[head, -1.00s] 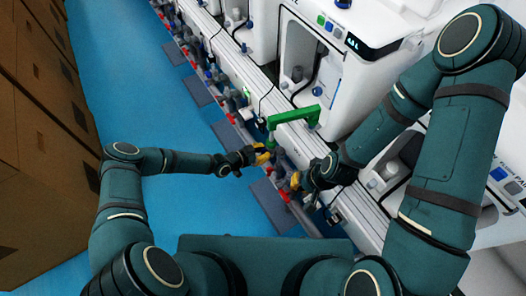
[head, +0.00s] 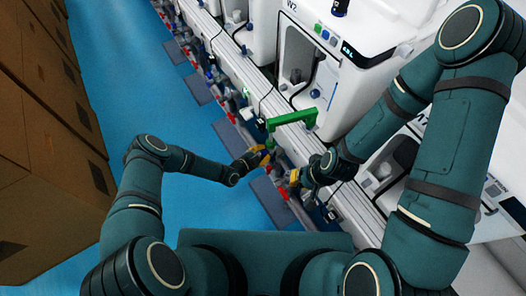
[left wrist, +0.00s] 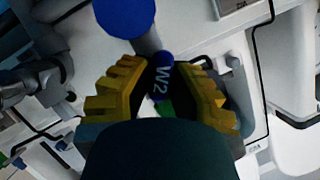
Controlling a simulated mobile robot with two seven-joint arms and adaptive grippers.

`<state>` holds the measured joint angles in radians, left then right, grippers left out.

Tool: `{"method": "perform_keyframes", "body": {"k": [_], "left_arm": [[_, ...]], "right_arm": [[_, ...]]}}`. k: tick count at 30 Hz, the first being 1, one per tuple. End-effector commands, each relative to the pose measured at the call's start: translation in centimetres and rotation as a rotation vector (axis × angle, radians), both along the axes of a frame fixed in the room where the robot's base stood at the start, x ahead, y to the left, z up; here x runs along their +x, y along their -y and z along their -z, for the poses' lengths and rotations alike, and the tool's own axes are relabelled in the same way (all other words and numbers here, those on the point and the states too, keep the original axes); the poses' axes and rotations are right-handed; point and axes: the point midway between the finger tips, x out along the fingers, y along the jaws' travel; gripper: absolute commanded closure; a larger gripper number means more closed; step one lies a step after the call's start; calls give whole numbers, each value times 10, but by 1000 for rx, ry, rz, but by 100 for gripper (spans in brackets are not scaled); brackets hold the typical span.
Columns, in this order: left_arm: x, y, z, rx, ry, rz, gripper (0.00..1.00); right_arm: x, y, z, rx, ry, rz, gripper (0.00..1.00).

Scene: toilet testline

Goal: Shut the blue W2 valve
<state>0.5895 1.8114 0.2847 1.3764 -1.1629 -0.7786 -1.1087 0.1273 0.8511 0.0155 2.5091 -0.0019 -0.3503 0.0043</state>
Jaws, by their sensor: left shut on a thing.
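The blue W2 valve handle (left wrist: 161,78), marked with white "W2" lettering, sits between the yellow fingers of my left gripper (left wrist: 157,90) in the left wrist view. The left gripper is shut on it, one finger on each side. In the head view the left gripper (head: 264,157) is at the pipe row beside the white machine, and the valve is too small and covered to make out there. My right gripper (head: 297,178) is just to the right, at the same pipe row; its finger opening is too small to tell.
A green bracket-like bar (head: 292,120) stands just above the grippers at the rail. White machines (head: 330,60) line the right side. Brown boxes (head: 45,120) stand at the left.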

Motion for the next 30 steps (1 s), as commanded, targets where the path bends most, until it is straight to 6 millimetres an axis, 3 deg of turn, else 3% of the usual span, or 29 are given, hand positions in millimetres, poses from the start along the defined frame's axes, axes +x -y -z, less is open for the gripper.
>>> {"method": "perform_keyframes", "body": {"k": [16,17,19,30], "left_arm": [[1,0,0,17,28,-1,100],[1,0,0,17,28,-1,77],[1,0,0,17,28,-1,53],[-1,-2,-1,17,27,0,52]], "right_arm": [[0,0,-1,0,-1,0,100],[0,0,-1,0,-1,0,100],[0,0,-1,0,-1,0,100],[0,0,-1,0,-1,0,100]]}}
